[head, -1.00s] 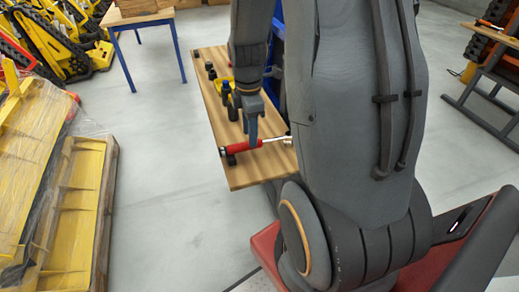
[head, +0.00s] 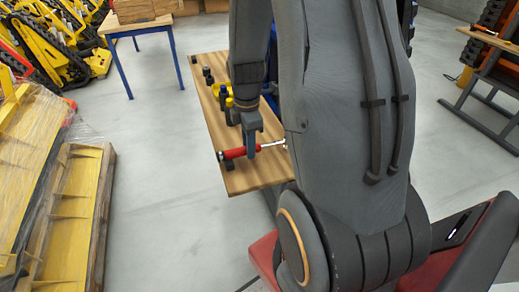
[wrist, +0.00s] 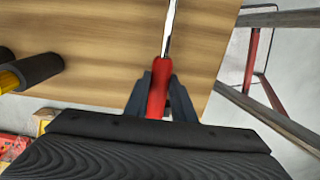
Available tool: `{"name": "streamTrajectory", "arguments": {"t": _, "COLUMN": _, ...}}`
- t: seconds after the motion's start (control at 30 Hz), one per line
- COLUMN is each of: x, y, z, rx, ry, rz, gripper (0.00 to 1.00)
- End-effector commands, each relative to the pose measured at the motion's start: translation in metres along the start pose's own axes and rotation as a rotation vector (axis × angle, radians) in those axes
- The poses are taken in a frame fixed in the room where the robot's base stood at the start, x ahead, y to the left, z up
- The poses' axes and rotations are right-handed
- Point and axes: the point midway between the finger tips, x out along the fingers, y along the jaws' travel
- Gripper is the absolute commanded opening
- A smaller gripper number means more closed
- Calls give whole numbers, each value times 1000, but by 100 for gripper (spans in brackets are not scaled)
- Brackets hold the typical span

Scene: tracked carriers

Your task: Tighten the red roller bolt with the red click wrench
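The red click wrench (head: 234,153) lies across the near end of the wooden bench top, with its silver shaft pointing right. A small dark block shows under the left end of its handle. My gripper (head: 252,152) is down at the handle, with one finger on each side. In the wrist view, the red handle (wrist: 158,90) sits snugly between the dark fingers, which look closed on it. The wrench's far end runs out of the wrist view. I cannot make out the red roller bolt in either view.
The wooden bench top (head: 245,181) carries several black and yellow tools (head: 229,106) behind the wrench. A wrapped yellow pallet load (head: 65,215) stands at left. A blue-legged table (head: 122,68) is behind. An orange machine on a dark stand (head: 486,88) is at right. Grey floor between is clear.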

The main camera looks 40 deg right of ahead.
Motion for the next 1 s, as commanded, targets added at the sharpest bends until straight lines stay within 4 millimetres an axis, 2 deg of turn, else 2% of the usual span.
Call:
{"name": "streamTrajectory", "arguments": {"t": 0.27, "x": -4, "y": 0, "z": 0, "rx": -1, "ry": 0, "rz": 1, "gripper": 0}}
{"name": "streamTrajectory", "arguments": {"t": 1.0, "x": -56, "y": 0, "z": 0, "rx": -1, "ry": 0, "rz": 2, "gripper": 0}}
